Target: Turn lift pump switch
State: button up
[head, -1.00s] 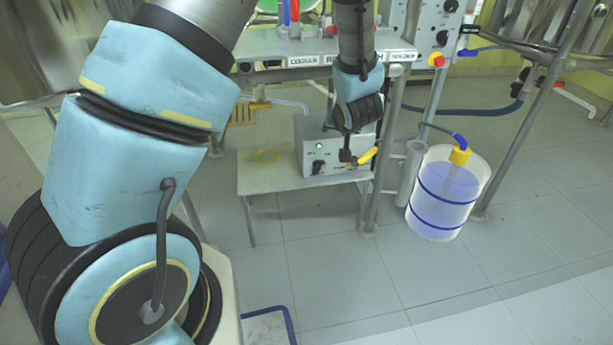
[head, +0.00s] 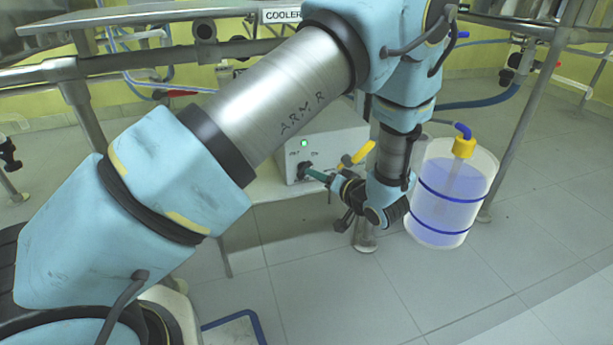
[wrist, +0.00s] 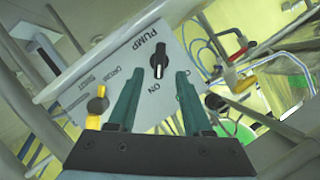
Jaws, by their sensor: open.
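The lift pump box (head: 335,140) is a pale grey box with a lit green lamp on its front, standing on a low shelf. In the wrist view its panel (wrist: 118,70) reads PUMP and ON. The black switch knob (wrist: 159,62) sits between these words, and its white mark lies on the side toward ON. My gripper (head: 312,173) is at the front of the box, by the knob. In the wrist view my gripper (wrist: 160,74) is open, its teal fingers on either side of the knob's line. Contact with the knob cannot be told.
A yellow-handled valve (head: 360,154) is close to my wrist, right of the knob. A clear container (head: 449,205) with blue bands and a yellow cap stands on the floor at right. Frame tubes and a COOLER-labelled shelf (head: 283,16) are above.

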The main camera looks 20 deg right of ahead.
aim_at(304, 169)
jog(key=b+x, duration=0.1)
jog(key=x, duration=0.5)
jog(key=shift+b, duration=0.3)
grip_shut()
